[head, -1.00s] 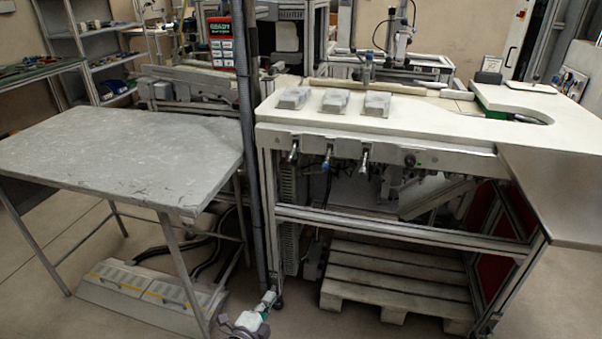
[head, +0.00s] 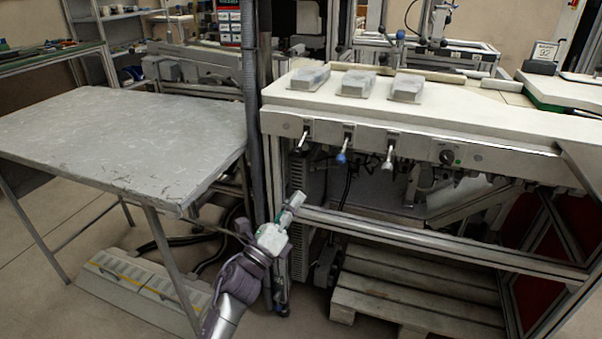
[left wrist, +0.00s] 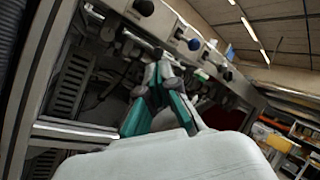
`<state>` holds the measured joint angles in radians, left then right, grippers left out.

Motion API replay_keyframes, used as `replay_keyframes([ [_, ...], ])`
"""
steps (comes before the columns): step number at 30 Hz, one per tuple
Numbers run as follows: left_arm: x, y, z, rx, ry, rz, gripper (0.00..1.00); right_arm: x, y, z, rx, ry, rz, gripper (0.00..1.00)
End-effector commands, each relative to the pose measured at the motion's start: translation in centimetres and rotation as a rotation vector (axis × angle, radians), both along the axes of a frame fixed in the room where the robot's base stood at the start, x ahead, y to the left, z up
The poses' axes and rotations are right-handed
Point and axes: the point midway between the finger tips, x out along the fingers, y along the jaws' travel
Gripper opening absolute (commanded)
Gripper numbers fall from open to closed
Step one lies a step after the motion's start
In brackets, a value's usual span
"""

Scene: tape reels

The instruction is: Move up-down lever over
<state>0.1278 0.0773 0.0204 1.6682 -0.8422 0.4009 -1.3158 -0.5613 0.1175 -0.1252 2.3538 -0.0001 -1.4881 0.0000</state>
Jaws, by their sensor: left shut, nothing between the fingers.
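Three small levers stick out of the front panel below the white bench top in the head view: a left lever (head: 303,142), a middle lever with a blue end (head: 342,157) and a right lever (head: 389,160). I cannot tell which is the up-down lever. My left gripper (head: 297,200) is shut and empty. It points up, below and apart from the left lever, in front of the bench frame. In the left wrist view its fingers (left wrist: 160,62) meet, with the panel and its levers beyond them. My right gripper is not in view.
A dark round knob (head: 447,157) sits on the panel right of the levers. A grey table (head: 120,145) stands at the left. A bench frame rail (head: 420,238) crosses below the panel, above a wooden pallet (head: 415,305). A vertical grey post (head: 255,120) stands beside the arm.

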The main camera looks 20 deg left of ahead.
Motion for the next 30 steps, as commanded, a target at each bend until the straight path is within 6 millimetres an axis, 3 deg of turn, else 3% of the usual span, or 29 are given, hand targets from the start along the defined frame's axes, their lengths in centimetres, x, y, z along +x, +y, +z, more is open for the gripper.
replay_keyframes([
  [5,2.0,-0.7,1.2,-0.002,-0.003,-0.001,0.0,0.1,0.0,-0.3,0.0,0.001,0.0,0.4],
  [16,8.6,-3.1,4.5,-0.002,-0.002,-0.002,0.0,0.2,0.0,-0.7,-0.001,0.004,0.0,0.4],
  [17,8.2,-2.3,4.8,0.002,0.0,0.002,0.0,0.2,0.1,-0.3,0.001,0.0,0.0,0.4],
  [21,7.4,-0.6,5.6,0.002,0.002,0.002,0.0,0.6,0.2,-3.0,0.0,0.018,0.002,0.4],
  [30,6.9,0.4,6.0,-0.002,0.001,0.0,0.0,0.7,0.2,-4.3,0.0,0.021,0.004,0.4],
])
